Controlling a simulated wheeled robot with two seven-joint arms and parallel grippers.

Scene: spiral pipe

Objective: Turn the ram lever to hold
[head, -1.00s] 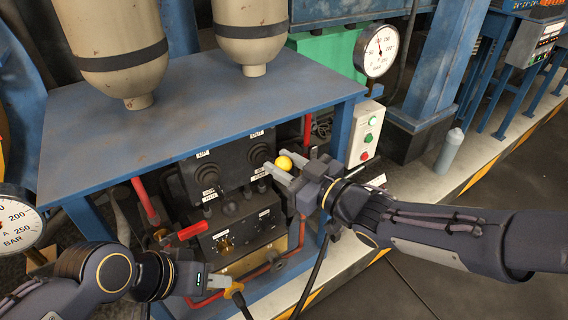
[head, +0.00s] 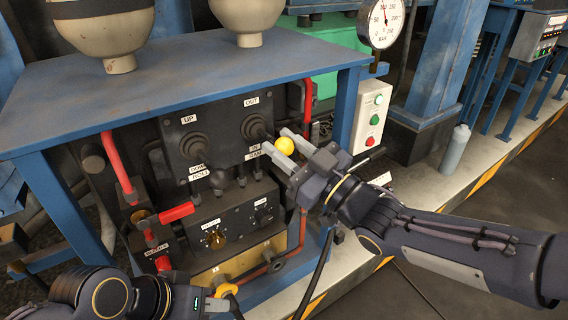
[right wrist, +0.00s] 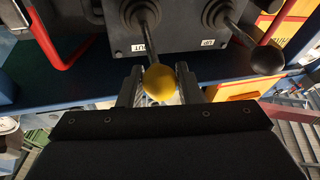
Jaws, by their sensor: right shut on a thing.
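The ram lever has a yellow ball knob (head: 285,146) and a black boot (head: 256,129) on the black control panel. Its labels read OUT above and IN RAM below. The lever stands out from the panel, but its exact tilt is hard to tell. My right gripper (head: 288,147) is shut on the yellow knob; its two fingers lie on either side of the knob, also in the right wrist view (right wrist: 159,85). The second lever (head: 195,146), labelled UP above, stands to the left. My left gripper (head: 215,303) is low at the left; its fingers are partly hidden.
A lower box (head: 235,221) with small dials sits under the panel. Red pipes and a red handle (head: 176,212) lie to the left. A yellow fitting with a black cable (head: 227,290) is beside my left gripper. The blue bench top (head: 200,80) overhangs the panel.

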